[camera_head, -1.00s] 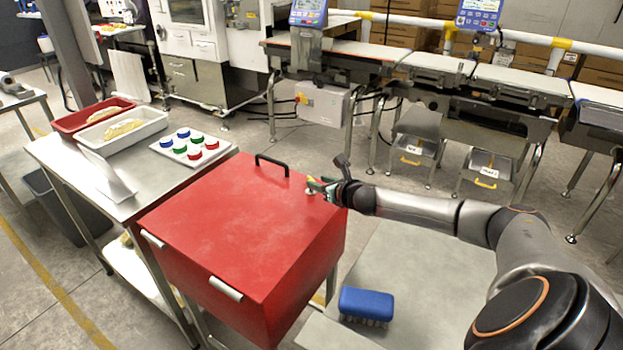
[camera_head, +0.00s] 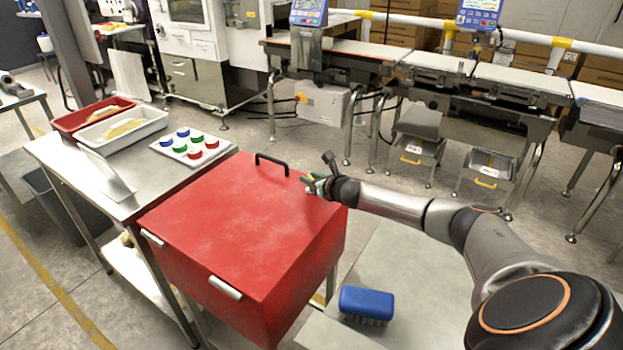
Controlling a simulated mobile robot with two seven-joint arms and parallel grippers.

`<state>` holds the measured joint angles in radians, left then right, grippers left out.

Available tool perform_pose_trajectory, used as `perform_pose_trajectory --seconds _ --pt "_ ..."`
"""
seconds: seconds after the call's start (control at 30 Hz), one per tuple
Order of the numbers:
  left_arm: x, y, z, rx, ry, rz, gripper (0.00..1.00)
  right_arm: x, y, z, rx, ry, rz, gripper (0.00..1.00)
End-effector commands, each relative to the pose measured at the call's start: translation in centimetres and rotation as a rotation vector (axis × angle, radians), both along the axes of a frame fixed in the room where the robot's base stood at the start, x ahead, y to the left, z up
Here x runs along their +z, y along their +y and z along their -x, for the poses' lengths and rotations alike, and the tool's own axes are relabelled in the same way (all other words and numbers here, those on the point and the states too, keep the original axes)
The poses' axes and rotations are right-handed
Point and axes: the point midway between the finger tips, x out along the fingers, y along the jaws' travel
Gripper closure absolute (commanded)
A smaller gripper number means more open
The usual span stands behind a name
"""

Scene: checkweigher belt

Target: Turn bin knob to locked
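The red bin (camera_head: 235,235) stands in the middle of the view with its lid closed. A black handle (camera_head: 271,160) is on the lid's far edge, and two pale latches (camera_head: 226,288) are on the near-left side. My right gripper (camera_head: 309,184) is low over the lid's far right corner, at the spot where a small pale knob showed earlier. The gripper hides that spot now, so I see neither the knob nor its setting. The fingers are too small to show whether they are open or shut, or whether they touch the knob. My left gripper is out of view.
A blue brush (camera_head: 366,303) lies on the grey table (camera_head: 405,262) at right, below my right arm. A steel table (camera_head: 70,150) at left bears a white tray (camera_head: 160,122), a red tray (camera_head: 68,122) and a board of coloured knobs (camera_head: 180,152). Conveyors (camera_head: 440,72) stand behind.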

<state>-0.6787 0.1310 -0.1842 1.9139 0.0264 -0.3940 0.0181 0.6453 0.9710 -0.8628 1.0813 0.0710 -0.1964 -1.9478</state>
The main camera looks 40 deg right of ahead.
Motion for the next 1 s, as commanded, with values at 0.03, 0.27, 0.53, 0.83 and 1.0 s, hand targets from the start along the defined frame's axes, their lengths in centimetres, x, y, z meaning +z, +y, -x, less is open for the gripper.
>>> perform_pose_trajectory --seconds 0.03,0.27,0.53,0.83,1.0 --pt "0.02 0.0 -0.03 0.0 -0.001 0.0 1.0 0.0 -0.01 0.01 0.0 0.0 0.0 0.74" --pt "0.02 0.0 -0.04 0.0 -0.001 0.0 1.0 0.01 -0.02 0.02 0.0 0.0 0.0 1.0" --pt "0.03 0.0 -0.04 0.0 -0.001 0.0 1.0 0.0 -0.02 0.03 0.0 0.0 0.0 1.0" --pt "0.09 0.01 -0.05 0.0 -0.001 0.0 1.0 0.02 0.06 0.0 -0.01 0.0 -0.001 1.0" --pt "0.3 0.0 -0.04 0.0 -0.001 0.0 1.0 0.01 0.15 0.01 -0.061 0.001 -0.001 1.0"
